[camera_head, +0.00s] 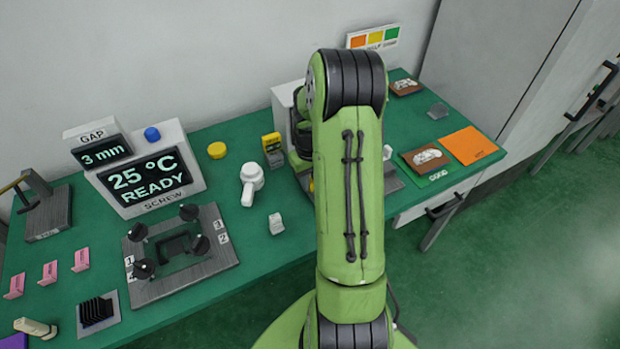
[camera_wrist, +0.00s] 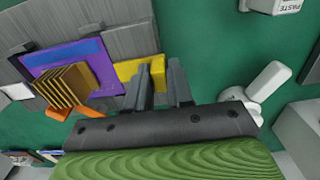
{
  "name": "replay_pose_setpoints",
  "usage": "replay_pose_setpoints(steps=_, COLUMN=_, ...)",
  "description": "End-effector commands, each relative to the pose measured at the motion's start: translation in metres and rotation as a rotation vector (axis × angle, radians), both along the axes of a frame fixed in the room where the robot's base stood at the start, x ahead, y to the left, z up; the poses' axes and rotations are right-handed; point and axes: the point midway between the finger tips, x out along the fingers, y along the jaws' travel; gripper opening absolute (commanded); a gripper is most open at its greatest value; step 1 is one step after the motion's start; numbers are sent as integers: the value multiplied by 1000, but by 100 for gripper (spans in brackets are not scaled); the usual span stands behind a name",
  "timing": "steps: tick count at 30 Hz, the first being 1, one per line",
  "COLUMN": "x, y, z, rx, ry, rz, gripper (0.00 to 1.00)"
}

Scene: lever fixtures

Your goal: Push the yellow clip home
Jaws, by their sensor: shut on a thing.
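The yellow clip (camera_wrist: 126,71) shows in the wrist view at the right edge of a purple board (camera_wrist: 85,62), beside a grey ribbed block. Part of the clip is hidden behind my fingers. My gripper (camera_wrist: 165,74) is shut on the clip, with its two grey fingers at the clip's right end. A gold finned heat sink (camera_wrist: 64,86) stands on the board, with an orange part (camera_wrist: 90,110) at its near edge. In the head view my arm hides the gripper and most of this fixture; I cannot tell how far the clip is seated.
A white bottle-like thing (camera_wrist: 268,82) lies right of my gripper. An orange square (camera_head: 468,146) lies right.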

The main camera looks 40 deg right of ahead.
Motion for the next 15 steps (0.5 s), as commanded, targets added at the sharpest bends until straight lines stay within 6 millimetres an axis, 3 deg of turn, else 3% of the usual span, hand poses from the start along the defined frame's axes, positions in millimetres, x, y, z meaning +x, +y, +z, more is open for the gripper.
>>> replay_pose_setpoints(steps=8, x=0, y=-2, z=0, rx=0, ry=-1, rz=-1, gripper=0)
replay_pose_setpoints(steps=15, x=-11, y=-40, z=1, rx=-1, ry=-1, rz=-3, gripper=0)
